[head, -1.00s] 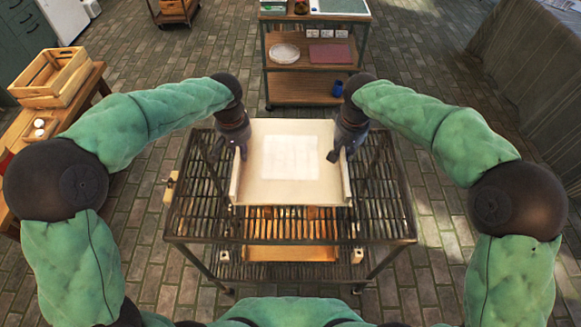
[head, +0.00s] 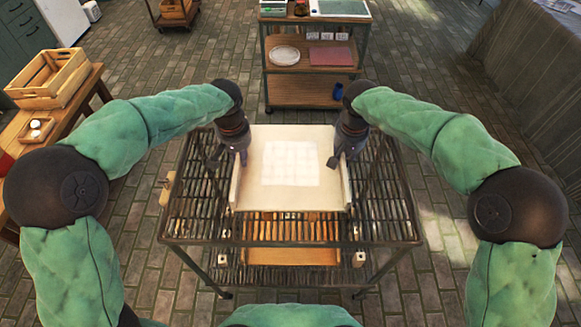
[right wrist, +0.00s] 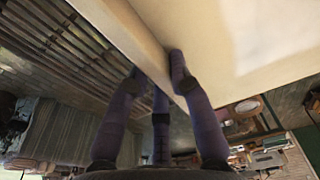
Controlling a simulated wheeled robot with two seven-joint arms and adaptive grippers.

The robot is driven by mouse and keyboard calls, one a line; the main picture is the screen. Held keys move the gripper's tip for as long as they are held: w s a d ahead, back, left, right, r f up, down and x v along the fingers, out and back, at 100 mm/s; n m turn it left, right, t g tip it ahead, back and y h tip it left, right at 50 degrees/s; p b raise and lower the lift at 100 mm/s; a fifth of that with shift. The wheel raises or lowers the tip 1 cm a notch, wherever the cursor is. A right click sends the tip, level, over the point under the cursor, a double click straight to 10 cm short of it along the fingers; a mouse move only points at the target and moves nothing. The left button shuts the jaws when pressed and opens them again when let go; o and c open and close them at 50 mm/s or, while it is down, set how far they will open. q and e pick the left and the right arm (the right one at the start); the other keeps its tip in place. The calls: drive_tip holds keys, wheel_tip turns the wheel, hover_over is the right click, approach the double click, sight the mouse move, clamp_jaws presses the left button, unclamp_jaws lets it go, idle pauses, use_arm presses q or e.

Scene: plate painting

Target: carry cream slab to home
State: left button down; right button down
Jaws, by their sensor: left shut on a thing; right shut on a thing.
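The cream slab (head: 255,196) is a pale board with raised left and right sides and a lighter square (head: 291,163) on its face. It is over the dark slatted rack (head: 390,205) in the head view; I cannot tell whether it touches the slats. My left gripper (head: 231,160) is shut on its left side. My right gripper (head: 342,158) is shut on its right side. In the right wrist view, the fingers of the right gripper (right wrist: 158,72) straddle the raised side of the slab (right wrist: 122,35).
A shelf cart (head: 310,95) stands beyond the rack, with a white plate and a reddish board on it. A wooden crate (head: 50,80) sits on a table at the left. A grey draped surface (head: 530,90) is at the right. Open paved floor surrounds the rack.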

use_arm(q)
drive_tip(key=shift+w, duration=0.1)
use_arm(e)
drive_tip(key=shift+w, duration=0.1)
use_arm(q)
drive_tip(key=c, duration=1.1)
unclamp_jaws()
drive_tip(key=shift+f, duration=0.1)
use_arm(e)
drive_tip(key=c, duration=1.1)
unclamp_jaws()
drive_tip(key=shift+f, duration=0.1)
use_arm(q)
wheel_tip(320, 180, up, 12)
drive_tip(key=s, duration=0.1)
drive_tip(key=shift+s, duration=0.35)
use_arm(e)
wheel_tip(320, 180, up, 12)
drive_tip(key=s, duration=0.1)
drive_tip(key=shift+s, duration=0.35)
use_arm(q)
drive_tip(key=shift+f, duration=0.1)
use_arm(e)
drive_tip(key=shift+f, duration=0.1)
